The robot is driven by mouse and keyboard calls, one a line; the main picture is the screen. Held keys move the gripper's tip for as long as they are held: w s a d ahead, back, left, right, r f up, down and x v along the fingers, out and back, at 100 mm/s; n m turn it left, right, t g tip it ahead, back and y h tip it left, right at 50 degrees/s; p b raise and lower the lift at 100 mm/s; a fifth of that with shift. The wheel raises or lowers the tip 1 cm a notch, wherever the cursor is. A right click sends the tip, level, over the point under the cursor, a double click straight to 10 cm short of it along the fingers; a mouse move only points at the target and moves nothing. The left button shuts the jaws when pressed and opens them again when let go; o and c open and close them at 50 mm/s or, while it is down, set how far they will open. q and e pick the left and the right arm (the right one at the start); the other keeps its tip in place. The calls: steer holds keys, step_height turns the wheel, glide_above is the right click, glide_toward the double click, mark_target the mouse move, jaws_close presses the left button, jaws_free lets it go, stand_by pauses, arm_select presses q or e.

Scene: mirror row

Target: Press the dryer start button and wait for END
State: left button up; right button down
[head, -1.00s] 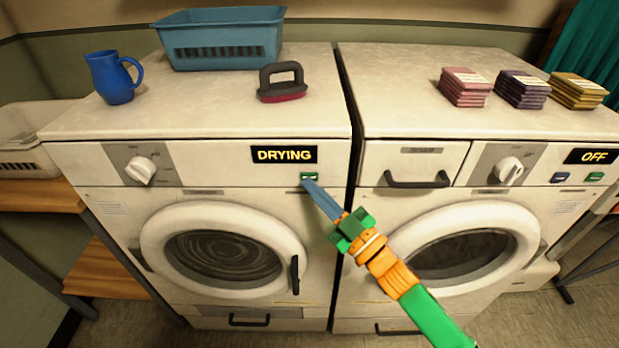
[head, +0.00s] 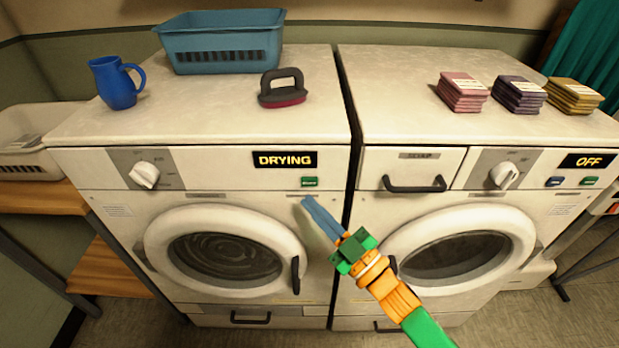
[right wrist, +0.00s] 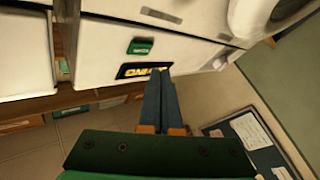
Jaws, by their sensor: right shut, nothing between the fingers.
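The dryer (head: 215,215) is the left machine, and its display (head: 285,160) reads DRYING. Its green start button (head: 310,182) sits just below the display. Blurred dark shapes show behind the dryer's round door window (head: 224,257). My right gripper (head: 307,201) is shut and empty, its blue fingertips a little below the button and apart from it in the picture. In the right wrist view the shut fingers (right wrist: 163,84) point toward the panel, with the green button (right wrist: 140,46) and the display (right wrist: 143,71) ahead of them. My left gripper is not in view.
The right machine (head: 460,215) shows OFF on its display (head: 588,161). Several folded cloths (head: 518,93) lie in stacks on the right machine.

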steer(key=s+p, duration=0.1)
steer(key=s, duration=0.2)
stand_by(0.8)
steer(key=s+d+f+m+g+h, duration=0.2)
steer(key=d+f+m+h, duration=0.15)
steer(key=f, duration=0.65)
steer(key=s+d+f+m+g+h+p, duration=0.15)
steer(key=d+f+h, duration=0.3)
steer(key=f, duration=0.65)
steer(key=s+d+f+m+g+h, duration=0.25)
steer(key=d+f+m+h, duration=0.2)
steer(key=f, duration=0.55)
steer(key=s+d+f+g, duration=0.1)
steer(key=s+f+g, duration=0.2)
steer(key=s, duration=0.6)
steer(key=s+d+f+m+g+h, duration=0.1)
steer(key=s+d+f+g, duration=0.1)
steer(key=s+f, duration=0.3)
steer(key=s+d+f+m+g+h, duration=0.1)
steer(key=s+f, duration=0.4)
steer(key=s, duration=0.9)
steer(key=d+g, duration=0.1)
steer(key=g, duration=0.1)
steer(key=shift+d+g, duration=0.2)
steer(key=shift+g, duration=0.1)
